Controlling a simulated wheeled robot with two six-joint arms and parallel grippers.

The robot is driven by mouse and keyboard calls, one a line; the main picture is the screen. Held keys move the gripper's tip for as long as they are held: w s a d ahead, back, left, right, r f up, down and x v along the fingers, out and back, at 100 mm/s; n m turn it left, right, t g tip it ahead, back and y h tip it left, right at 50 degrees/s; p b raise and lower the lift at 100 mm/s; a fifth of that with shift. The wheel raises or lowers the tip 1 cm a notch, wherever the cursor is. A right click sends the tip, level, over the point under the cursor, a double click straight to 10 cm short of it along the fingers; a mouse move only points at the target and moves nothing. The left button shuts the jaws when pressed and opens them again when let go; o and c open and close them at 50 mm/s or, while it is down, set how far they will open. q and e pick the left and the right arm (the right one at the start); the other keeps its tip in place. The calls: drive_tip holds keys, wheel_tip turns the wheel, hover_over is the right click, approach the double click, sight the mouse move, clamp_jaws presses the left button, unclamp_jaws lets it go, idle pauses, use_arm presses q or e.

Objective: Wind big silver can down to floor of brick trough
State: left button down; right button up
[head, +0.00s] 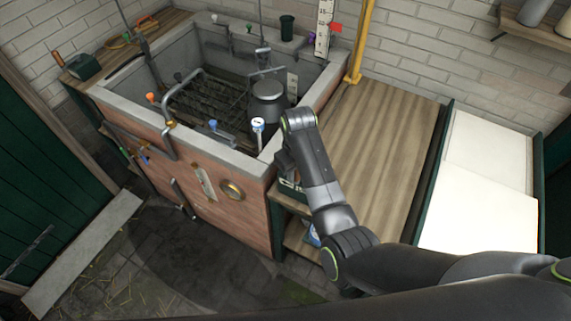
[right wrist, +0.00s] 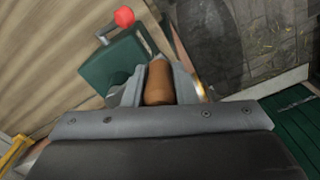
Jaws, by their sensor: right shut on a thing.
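The big silver can (head: 268,97) is upright inside the brick trough (head: 190,180), near its right end, with a bail and hook gear above it. Whether its base touches the trough floor is hidden by the front wall. My right gripper (right wrist: 159,82) is shut on a brown, rounded crank handle (right wrist: 158,85) beside a green winch box (right wrist: 110,65) with a red knob (right wrist: 124,16). In the head view my right arm reaches down at the trough's right corner and hides the gripper's fingers and the handle. My left gripper is not in view.
A wooden counter (head: 375,150) lies right of the trough, with a yellow post (head: 360,45) at its back. Bent pipes and taps line the trough's front rim. White panels (head: 480,180) stand further right. The stone floor (head: 150,265) in front is mostly clear.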

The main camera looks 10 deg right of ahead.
drive_tip(key=d, duration=0.7)
drive_tip(key=shift+w, duration=0.2)
drive_tip(key=o, duration=0.7)
drive_tip(key=shift+s+a+r, duration=0.1)
drive_tip(key=shift+a, duration=0.1)
drive_tip(key=o, duration=0.3)
drive_tip(key=shift+a, duration=0.2)
drive_tip(key=shift+o, duration=0.2)
drive_tip(key=shift+d, duration=0.15)
